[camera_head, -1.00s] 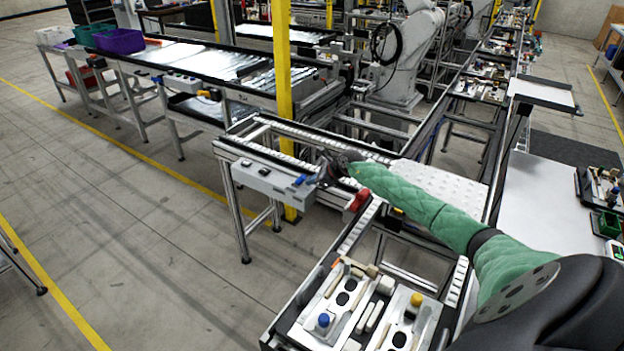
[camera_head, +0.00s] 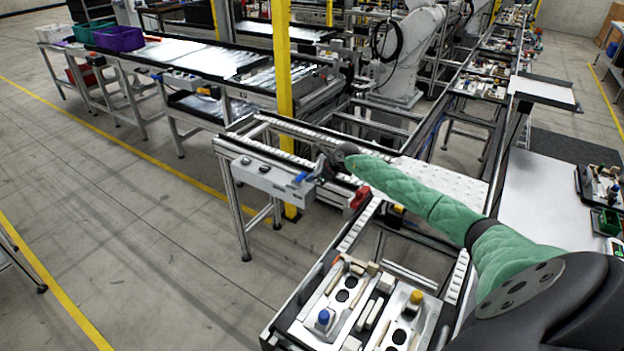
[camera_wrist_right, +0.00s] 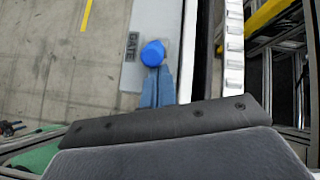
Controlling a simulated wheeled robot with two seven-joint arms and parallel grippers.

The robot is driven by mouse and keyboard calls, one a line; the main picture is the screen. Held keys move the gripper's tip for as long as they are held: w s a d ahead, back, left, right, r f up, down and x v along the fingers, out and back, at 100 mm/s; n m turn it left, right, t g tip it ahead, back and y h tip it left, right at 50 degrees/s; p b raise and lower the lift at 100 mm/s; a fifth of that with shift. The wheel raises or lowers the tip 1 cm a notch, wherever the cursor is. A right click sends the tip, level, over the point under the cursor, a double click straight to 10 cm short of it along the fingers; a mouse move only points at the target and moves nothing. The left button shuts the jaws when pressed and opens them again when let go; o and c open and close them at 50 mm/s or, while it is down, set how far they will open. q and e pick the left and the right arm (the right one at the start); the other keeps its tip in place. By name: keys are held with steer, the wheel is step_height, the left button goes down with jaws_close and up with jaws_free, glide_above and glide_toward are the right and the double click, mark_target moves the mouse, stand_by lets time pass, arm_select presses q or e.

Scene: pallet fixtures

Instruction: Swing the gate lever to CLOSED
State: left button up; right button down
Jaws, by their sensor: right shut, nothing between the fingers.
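The gate lever (camera_head: 301,177) is a small blue handle at the right end of a grey control box (camera_head: 262,176) on the conveyor's near side. My right gripper (camera_head: 318,167) is shut and empty, just right of the lever in the head view. I cannot tell whether it touches the lever. No CLOSED mark is readable. My left gripper is not in view.
A yellow post (camera_head: 284,80) stands behind the control box. A red part (camera_head: 359,197) sits on the conveyor corner below my right forearm. A pallet fixture with loose parts (camera_head: 348,312) lies nearer. The floor left of the box is clear.

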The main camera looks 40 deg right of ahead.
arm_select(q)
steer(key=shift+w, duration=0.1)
arm_select(e)
steer(key=shift+w+r+g, duration=0.15)
steer(key=shift+r+g, duration=0.1)
steer(key=shift+g, duration=0.05)
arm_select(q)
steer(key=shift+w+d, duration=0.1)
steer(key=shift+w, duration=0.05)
arm_select(e)
steer(key=shift+h, duration=0.3)
